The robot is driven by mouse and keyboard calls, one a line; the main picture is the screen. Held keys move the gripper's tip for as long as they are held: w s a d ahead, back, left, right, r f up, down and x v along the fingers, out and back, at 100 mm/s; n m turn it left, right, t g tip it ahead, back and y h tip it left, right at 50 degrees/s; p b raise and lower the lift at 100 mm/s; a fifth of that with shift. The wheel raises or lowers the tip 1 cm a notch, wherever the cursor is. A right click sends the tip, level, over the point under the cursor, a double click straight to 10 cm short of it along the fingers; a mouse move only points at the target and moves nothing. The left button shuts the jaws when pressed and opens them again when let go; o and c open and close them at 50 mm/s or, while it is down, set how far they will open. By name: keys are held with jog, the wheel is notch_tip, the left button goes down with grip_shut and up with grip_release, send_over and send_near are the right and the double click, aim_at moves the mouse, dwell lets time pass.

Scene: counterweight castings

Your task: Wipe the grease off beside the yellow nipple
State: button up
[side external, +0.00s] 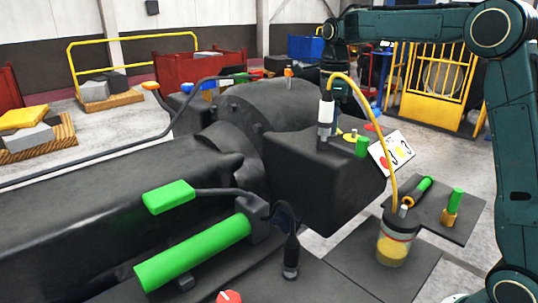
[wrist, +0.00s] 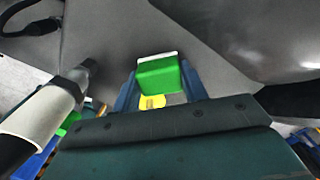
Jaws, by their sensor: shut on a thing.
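My gripper (wrist: 158,86) is shut on a green block (wrist: 161,75) with a white far edge, seen in the wrist view with one finger on each side. My gripper there is small and partly hidden behind the white-sleeved nozzle, and I cannot make out the held block. I cannot pick out the grease or tell whether the block touches the casting.
A white-sleeved nozzle (side external: 326,110) on a yellow hose (side external: 392,150) stands close by; the nozzle is large at left in the wrist view (wrist: 45,115). A green cylinder (side external: 362,147), a red disc (side external: 373,127) and a marked white card (side external: 390,153) are near the nipple.

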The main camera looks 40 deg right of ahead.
jog(key=shift+a, duration=0.6)
jog(key=shift+d, duration=2.5)
jog(key=shift+a, duration=2.55)
jog(key=shift+d, duration=2.55)
jog(key=shift+a, duration=2.2)
jog(key=shift+r, duration=4.05)
jog(key=shift+r, duration=0.1)
